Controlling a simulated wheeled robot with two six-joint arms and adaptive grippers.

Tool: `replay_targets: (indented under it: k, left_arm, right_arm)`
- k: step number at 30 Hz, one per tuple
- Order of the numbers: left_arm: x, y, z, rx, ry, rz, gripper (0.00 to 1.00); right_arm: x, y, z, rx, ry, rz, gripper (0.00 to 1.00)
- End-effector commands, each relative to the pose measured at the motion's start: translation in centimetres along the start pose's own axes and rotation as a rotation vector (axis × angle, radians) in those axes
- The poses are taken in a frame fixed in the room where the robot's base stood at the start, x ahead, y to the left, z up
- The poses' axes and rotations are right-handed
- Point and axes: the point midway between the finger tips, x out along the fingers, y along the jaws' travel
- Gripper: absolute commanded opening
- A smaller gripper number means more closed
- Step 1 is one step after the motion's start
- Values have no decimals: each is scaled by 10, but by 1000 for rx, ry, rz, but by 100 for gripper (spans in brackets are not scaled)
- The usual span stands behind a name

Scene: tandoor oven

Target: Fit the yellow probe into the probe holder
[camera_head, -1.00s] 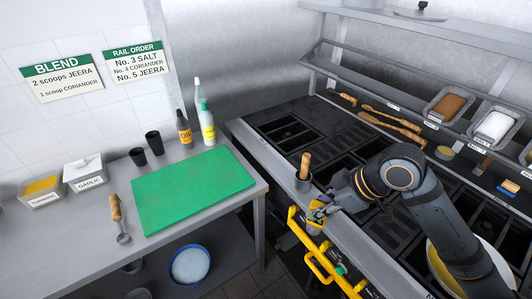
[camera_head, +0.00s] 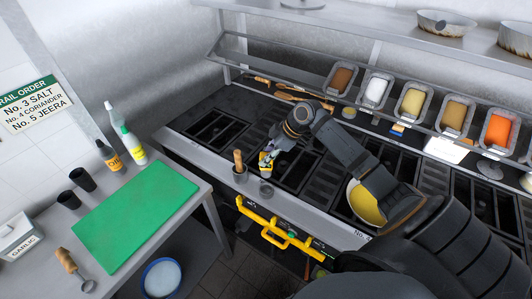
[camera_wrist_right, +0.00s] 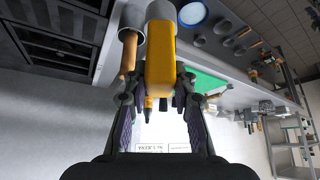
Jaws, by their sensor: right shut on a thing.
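The yellow probe (camera_head: 265,158) is in my right gripper (camera_head: 270,153) at the front ledge of the cooktop. In the right wrist view the probe (camera_wrist_right: 160,65) lies between the fingers of the right gripper (camera_wrist_right: 168,100), which is shut on it. A grey cup-like piece, seemingly the probe holder (camera_wrist_right: 160,10), lines up with the probe's far end. In the head view this piece (camera_head: 266,173) shows small below the probe. I cannot tell whether the probe is inside it or just above. My left gripper is out of view.
A grey cup (camera_head: 240,174) with a wooden-handled tool (camera_head: 238,158) stands close left of the probe. A yellow rail (camera_head: 275,230) runs along the cooktop front. Spice trays (camera_head: 411,103) line the back shelf. A green board (camera_head: 134,205) lies on the left table.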

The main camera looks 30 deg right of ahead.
Motion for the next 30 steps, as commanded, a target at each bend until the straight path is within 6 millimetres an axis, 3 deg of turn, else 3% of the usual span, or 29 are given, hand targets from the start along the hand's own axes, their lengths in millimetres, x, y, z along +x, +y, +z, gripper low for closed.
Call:
replay_targets:
  k: [6,24,30]
  left_arm:
    - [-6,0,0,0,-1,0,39]
    - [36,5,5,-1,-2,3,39]
    - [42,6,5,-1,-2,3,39]
  right_arm:
    - [-1,0,0,0,-3,-2,0]
    - [56,-1,34,0,-2,-3,0]
    - [67,-1,41,0,-2,-2,0]
